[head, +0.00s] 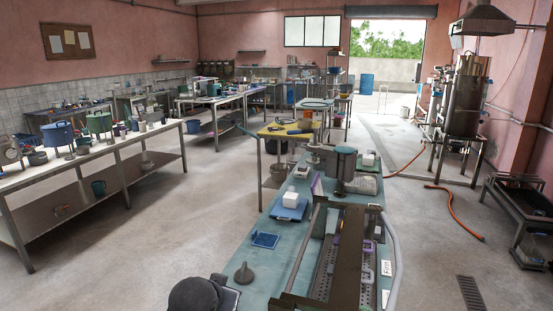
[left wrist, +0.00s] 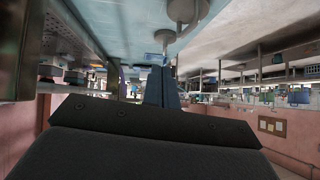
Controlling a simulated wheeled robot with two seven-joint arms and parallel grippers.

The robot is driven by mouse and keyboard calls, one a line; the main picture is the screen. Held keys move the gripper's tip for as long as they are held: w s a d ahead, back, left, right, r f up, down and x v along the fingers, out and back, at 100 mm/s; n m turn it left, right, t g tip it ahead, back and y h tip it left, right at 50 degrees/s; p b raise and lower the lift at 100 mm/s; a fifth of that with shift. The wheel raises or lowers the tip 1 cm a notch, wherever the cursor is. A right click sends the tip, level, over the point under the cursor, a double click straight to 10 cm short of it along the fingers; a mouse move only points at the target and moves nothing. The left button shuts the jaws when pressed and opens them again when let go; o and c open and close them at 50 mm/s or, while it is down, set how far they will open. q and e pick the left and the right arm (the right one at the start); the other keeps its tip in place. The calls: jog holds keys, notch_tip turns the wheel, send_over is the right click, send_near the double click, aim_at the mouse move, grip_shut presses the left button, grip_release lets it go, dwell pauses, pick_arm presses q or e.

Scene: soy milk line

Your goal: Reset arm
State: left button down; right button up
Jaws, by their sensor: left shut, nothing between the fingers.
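My left gripper shows in the left wrist view (left wrist: 162,88). Its narrow blue-grey fingers are together, with nothing held. The dark gripper body fills the bottom of that view. In the head view, a dark rounded part at the bottom edge looks like part of my left arm; its fingers cannot be made out there. It is beside the near left corner of the blue-green bench (head: 258,258). My right gripper is in neither view.
On the bench, a grey cone-shaped piece (head: 243,273) stands near the dark arm part. A long white table (head: 110,147) stands left; floor between is clear.

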pick_arm(q)
jog(key=s+a+f+n+g, duration=0.1)
jog(key=s+a+f+g, duration=0.1)
jog(key=s+f, duration=0.55)
jog(key=s+a+f+g, duration=0.15)
jog(key=s+f, duration=0.35)
jog(key=f, duration=0.5)
jog(key=s+f+g, duration=0.2)
jog(key=s+f, duration=0.4)
jog(key=s, duration=0.4)
jog(key=s+f+g, duration=0.2)
jog(key=s+f, duration=0.5)
jog(key=s, duration=0.3)
jog(key=shift+s+d+n+g, duration=0.25)
jog(key=shift+n+g, duration=0.1)
jog(key=shift+n, duration=0.05)
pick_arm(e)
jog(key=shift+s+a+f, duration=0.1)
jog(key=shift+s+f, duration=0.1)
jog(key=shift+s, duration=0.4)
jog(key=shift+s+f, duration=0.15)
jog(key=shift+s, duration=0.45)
